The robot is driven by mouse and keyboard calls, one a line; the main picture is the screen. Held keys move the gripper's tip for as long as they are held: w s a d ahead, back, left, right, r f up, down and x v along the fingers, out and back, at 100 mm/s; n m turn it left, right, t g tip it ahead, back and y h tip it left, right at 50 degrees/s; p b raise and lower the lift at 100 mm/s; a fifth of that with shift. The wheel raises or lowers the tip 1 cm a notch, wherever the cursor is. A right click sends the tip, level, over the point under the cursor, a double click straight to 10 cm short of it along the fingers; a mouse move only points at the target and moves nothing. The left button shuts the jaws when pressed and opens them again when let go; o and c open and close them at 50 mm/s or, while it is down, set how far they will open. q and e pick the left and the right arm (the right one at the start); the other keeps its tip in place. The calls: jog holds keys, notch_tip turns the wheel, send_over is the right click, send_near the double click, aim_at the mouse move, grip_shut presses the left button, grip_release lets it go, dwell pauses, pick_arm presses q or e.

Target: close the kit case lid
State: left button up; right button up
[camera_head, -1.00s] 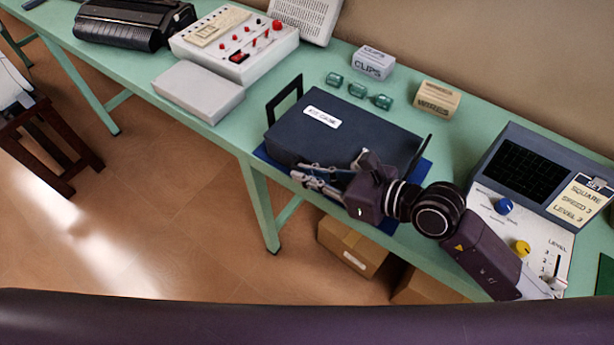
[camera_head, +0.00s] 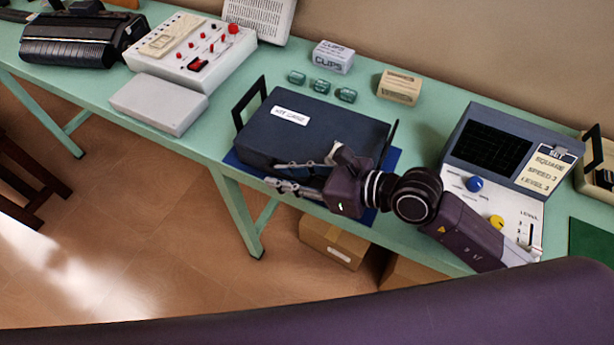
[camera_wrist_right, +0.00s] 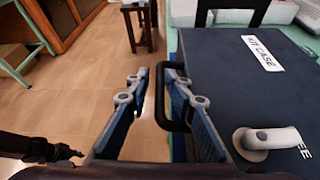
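The kit case (camera_head: 310,135) is a dark blue box on the bench, with a white label on top. Its lid (camera_wrist_right: 245,90) lies flat over it; I cannot tell whether it is latched. A black handle loop (camera_wrist_right: 170,95) at the case's front side shows between the fingers of my right gripper (camera_wrist_right: 158,70). The fingers are apart, and I see no grip on the loop. In the head view my right gripper (camera_head: 285,176) is at the case's front edge. A dark jointed part, possibly my left gripper (camera_wrist_right: 55,150), shows at the wrist view's left edge; its fingers are unclear.
A grey lever (camera_wrist_right: 265,138) shows over the lid's near corner. A blue mat (camera_head: 238,160) lies under the case. A grey box (camera_head: 158,104) is left, an oscilloscope-like instrument (camera_head: 490,145) right, and green pieces (camera_head: 321,86) behind. Floor is open in front.

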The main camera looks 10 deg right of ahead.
jog(key=v, duration=1.1)
jog(key=shift+s, duration=0.2)
jog(key=shift+a, duration=0.1)
